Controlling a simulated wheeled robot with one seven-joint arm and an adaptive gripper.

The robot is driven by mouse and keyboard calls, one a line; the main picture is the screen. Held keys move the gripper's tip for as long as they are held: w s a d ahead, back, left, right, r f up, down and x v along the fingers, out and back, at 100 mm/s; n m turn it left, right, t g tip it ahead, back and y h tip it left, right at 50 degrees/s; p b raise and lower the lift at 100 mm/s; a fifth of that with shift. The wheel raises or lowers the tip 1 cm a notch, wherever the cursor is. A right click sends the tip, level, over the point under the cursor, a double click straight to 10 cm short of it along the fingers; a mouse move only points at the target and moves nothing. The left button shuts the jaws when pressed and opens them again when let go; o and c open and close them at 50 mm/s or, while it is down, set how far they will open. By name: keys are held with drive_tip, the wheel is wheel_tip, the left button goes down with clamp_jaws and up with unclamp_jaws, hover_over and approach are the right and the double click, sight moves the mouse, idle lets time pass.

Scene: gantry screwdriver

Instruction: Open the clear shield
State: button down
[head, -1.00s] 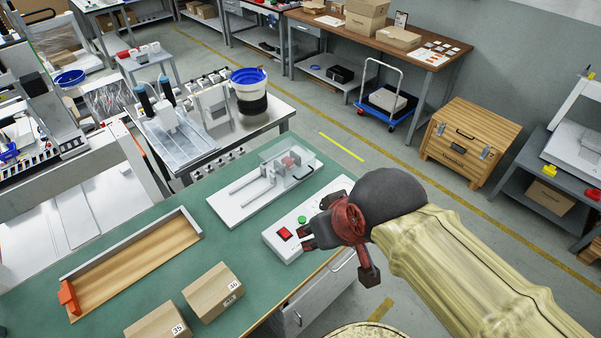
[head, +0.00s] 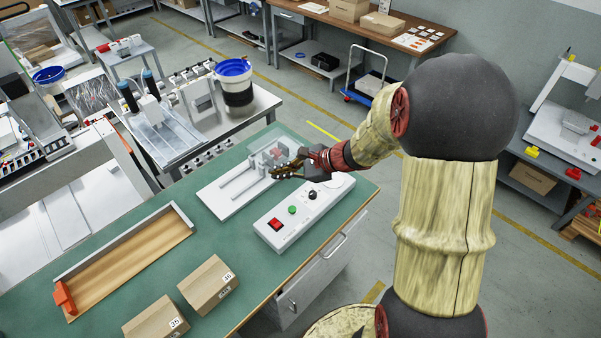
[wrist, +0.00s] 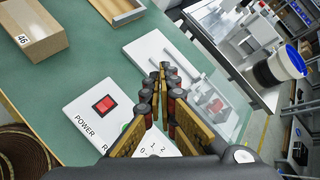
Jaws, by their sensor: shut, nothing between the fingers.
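The clear shield (head: 290,142) is a see-through cover at the far right end of a white fixture plate (head: 218,203) with two rails. A red and grey part shows through it. In the wrist view the shield (wrist: 232,122) is faint, to the right of my fingers, and its edges are hard to make out. My gripper (head: 274,173) is at the near side of the shield, above the gap between fixture and control box. Its fingers (wrist: 164,72) are shut and empty. I cannot tell whether they touch the shield.
A white control box (head: 265,230) with a red power switch, green button and black knob lies in front of the fixture. Two cardboard boxes (head: 208,283) and a wooden tray (head: 130,262) stand on the green bench. A steel table with a blue-rimmed bucket (head: 236,85) is behind.

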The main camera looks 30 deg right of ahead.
drive_tip(key=w+d+f+m+t+h, duration=0.1)
drive_tip(key=d+f+m, duration=0.2)
drive_tip(key=d+f, duration=0.1)
drive_tip(key=w+d+f+m+t+h, duration=0.1)
drive_tip(key=d+f+m, duration=0.3)
drive_tip(key=d+f, duration=0.1)
drive_tip(key=w+d+f+m+t+h, duration=0.1)
drive_tip(key=d+f+m, duration=0.3)
drive_tip(key=d, duration=0.2)
drive_tip(key=shift+w+d+f+h, duration=0.35)
drive_tip(key=shift+w+h, duration=0.05)
drive_tip(key=b+x, duration=0.2)
drive_tip(key=x, duration=0.7)
drive_tip(key=shift+w+a, duration=0.1)
drive_tip(key=shift+w, duration=0.25)
